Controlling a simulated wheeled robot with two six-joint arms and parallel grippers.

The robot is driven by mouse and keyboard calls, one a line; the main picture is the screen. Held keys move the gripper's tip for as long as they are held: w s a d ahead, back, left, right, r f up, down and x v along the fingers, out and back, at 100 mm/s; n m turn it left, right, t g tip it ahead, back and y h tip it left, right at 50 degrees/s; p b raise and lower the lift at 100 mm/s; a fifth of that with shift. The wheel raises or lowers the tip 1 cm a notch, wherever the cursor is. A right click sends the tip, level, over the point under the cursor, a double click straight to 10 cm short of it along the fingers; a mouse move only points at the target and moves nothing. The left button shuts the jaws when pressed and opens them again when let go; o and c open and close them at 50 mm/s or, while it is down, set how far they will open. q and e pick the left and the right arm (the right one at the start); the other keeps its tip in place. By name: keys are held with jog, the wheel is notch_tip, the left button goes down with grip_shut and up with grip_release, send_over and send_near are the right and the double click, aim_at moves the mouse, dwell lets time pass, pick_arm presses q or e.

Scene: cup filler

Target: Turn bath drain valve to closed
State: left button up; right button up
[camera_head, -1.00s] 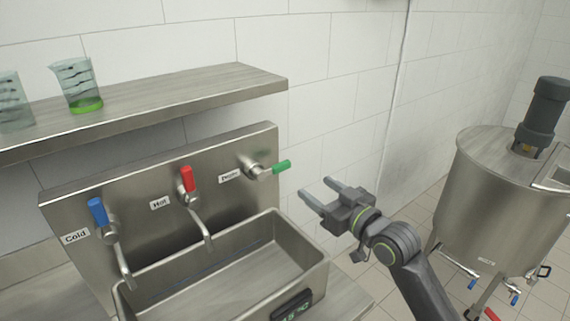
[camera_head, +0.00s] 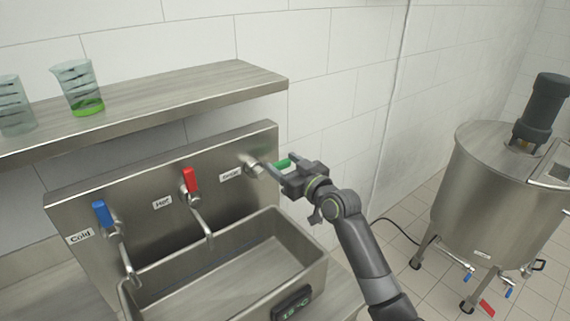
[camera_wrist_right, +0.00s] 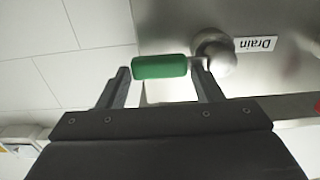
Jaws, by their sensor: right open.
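The drain valve has a green handle (camera_head: 283,163) that points out to the right, beside the Drain label (camera_head: 230,176) on the steel back panel. In the right wrist view the green handle (camera_wrist_right: 160,67) lies crosswise near the fingertips, with the round metal valve body (camera_wrist_right: 214,52) beside it. My right gripper (camera_head: 272,168) is open at the handle, and its fingers hide part of the valve in the head view. In the wrist view its fingertips (camera_wrist_right: 160,75) are on either side of the handle; contact cannot be told. My left gripper is not in view.
The blue cold tap (camera_head: 101,213) and red hot tap (camera_head: 190,180) stand left of the drain valve, above the steel basin (camera_head: 318,262). A shelf (camera_head: 190,92) with two beakers hangs above. A steel tank (camera_head: 490,205) stands at right.

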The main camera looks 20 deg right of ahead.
jog(key=c, duration=1.1)
jog(key=shift+a+r+n+b, duration=0.1)
jog(key=shift+r+n+b, duration=0.25)
jog(key=shift+n+b, duration=0.35)
jog(key=shift+a+r+n+b, duration=0.1)
jog(key=shift+r+n+b, duration=0.2)
jog(key=shift+n+b, duration=0.35)
jog(key=s+a+r+n+b, duration=0.2)
jog(key=a+n+b, duration=0.4)
jog(key=n, duration=0.9)
jog(key=shift+s+a+r+b, duration=0.2)
jog(key=shift+r+b, duration=0.65)
jog(key=shift+b, duration=1.05)
jog(key=shift+n, duration=0.25)
